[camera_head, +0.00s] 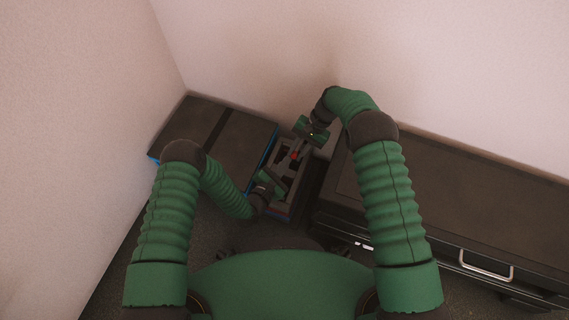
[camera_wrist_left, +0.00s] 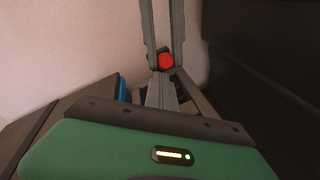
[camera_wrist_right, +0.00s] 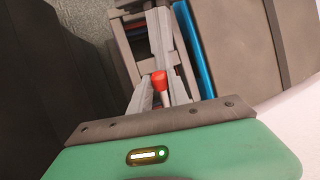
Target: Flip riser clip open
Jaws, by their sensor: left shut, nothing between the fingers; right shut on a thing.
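A small red clip (camera_head: 294,155) sits over a grey frame-like riser (camera_head: 287,210) at the centre of the head view. My right gripper (camera_head: 298,151) reaches it from above right and is shut on it. In the right wrist view the red clip (camera_wrist_right: 159,80) shows between the fingertips, with a pale pin below it. My left gripper (camera_head: 284,172) is shut and empty, reaching in from the lower left. In the left wrist view its fingertips (camera_wrist_left: 161,78) are close to the red clip (camera_wrist_left: 166,61); whether they touch it I cannot tell. The clip's hinge is hidden.
A dark flat-topped box (camera_head: 225,130) with blue edges stands close on the left. A long dark cabinet (camera_head: 470,200) with a metal handle (camera_head: 486,266) stands on the right. Pale walls close in behind and on the left. The riser sits in the narrow gap between box and cabinet.

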